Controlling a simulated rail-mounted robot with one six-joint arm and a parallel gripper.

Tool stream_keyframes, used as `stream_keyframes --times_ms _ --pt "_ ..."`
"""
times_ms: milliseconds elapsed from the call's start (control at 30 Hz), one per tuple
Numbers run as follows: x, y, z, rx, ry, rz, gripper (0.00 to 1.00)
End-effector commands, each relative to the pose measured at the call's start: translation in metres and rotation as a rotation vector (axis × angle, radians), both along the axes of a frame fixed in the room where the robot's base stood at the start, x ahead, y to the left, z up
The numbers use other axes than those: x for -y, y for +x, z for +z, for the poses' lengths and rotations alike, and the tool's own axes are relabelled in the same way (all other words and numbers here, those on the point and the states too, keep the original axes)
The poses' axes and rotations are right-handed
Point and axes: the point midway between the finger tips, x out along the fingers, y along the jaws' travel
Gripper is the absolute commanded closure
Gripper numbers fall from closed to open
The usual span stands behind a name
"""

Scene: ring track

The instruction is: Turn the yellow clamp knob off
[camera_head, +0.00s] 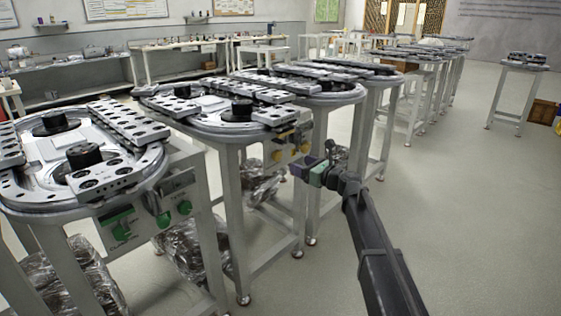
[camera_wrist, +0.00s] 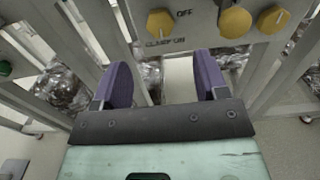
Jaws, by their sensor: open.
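The yellow clamp knob (camera_wrist: 161,22) is on a pale panel (camera_wrist: 199,9) at the top of the wrist view. "OFF" is printed at its upper right and "CLAMP ON" below it. Its pale mark appears to point down, towards the "ON" side. My gripper (camera_wrist: 163,70) is open and empty, with its purple fingers apart below the knob in the picture and not touching it. In the head view, my gripper (camera_head: 312,166) is just right of the table panel with yellow parts (camera_head: 291,147); the clamp knob is too small to single out there.
Two more yellow knobs (camera_wrist: 235,22) are right of the clamp knob on the panel. A nearer ring-track table has a panel with green knobs (camera_head: 163,221). Table legs (camera_head: 230,220) and clear plastic bags (camera_head: 262,183) are below. The floor to the right is open.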

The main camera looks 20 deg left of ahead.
Motion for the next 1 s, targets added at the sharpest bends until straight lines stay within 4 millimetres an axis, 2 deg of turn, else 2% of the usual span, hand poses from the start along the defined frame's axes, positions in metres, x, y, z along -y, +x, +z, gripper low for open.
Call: stream_keyframes --times_ms 133,267,500,667,933,967,1000 --pt "-0.002 0.001 0.000 -0.001 -0.001 0.001 0.33" --pt "-0.016 0.008 0.000 -0.001 -0.002 0.002 0.33" --pt "-0.068 0.028 0.000 0.001 -0.003 0.004 0.33" --pt "-0.095 0.037 0.000 0.002 -0.004 0.004 0.33" --pt "-0.100 0.038 -0.001 0.002 -0.004 0.002 0.33" --pt "-0.100 0.038 -0.001 0.002 -0.004 0.002 0.34" --pt "-0.100 0.038 -0.001 0.002 -0.004 0.002 0.41"
